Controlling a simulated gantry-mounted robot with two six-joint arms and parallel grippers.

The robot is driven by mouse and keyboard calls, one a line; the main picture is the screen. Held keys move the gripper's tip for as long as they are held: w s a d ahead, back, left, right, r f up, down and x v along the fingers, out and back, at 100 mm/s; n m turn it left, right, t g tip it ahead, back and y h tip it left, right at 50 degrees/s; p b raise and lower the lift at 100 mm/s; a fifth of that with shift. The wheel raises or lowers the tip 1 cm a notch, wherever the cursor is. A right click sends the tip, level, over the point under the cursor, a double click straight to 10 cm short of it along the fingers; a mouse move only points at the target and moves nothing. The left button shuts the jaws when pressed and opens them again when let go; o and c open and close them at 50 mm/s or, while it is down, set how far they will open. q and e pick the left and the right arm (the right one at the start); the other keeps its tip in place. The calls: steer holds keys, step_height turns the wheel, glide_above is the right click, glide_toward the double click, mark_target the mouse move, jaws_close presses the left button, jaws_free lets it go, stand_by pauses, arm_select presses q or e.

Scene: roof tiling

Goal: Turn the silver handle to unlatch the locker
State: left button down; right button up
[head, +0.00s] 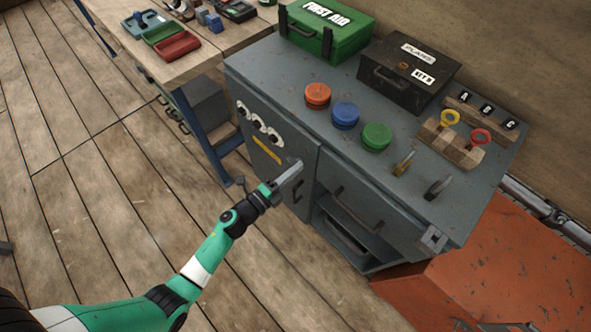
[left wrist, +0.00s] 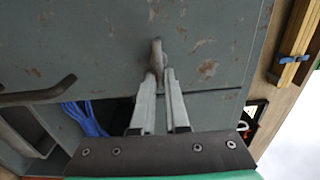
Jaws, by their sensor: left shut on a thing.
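The locker (head: 285,150) is the grey, worn cabinet door at the left of the bench front, with three white round labels and a yellow strip on it. My left gripper (head: 294,172) reaches its face near the right edge of that door. In the left wrist view, the silver handle (left wrist: 157,50) stands out from the rust-spotted grey panel (left wrist: 100,40). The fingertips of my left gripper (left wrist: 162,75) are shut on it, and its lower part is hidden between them. In the head view the gripper covers the handle. My right gripper is in neither view.
A dark pull (head: 297,192) sits just below the gripper, and drawers with dark pulls (head: 352,209) stand to the right. The grey bench top (head: 280,75) holds a green first aid box (head: 325,30), a black case (head: 408,75) and coloured round lids (head: 346,115). The wooden floor in front is clear.

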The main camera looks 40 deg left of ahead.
arm_select(q)
steer(key=shift+s+a+f, duration=0.1)
steer(key=shift+a+f, duration=0.05)
steer(key=shift+f, duration=0.1)
steer(key=c, duration=1.1)
jaws_free()
steer(key=shift+o, duration=0.9)
steer(key=s+p, duration=0.3)
steer(key=s, duration=0.8)
steer(key=shift+s+a+r, duration=0.15)
steer(key=shift+s+r, duration=0.05)
steer(key=shift+s, duration=0.1)
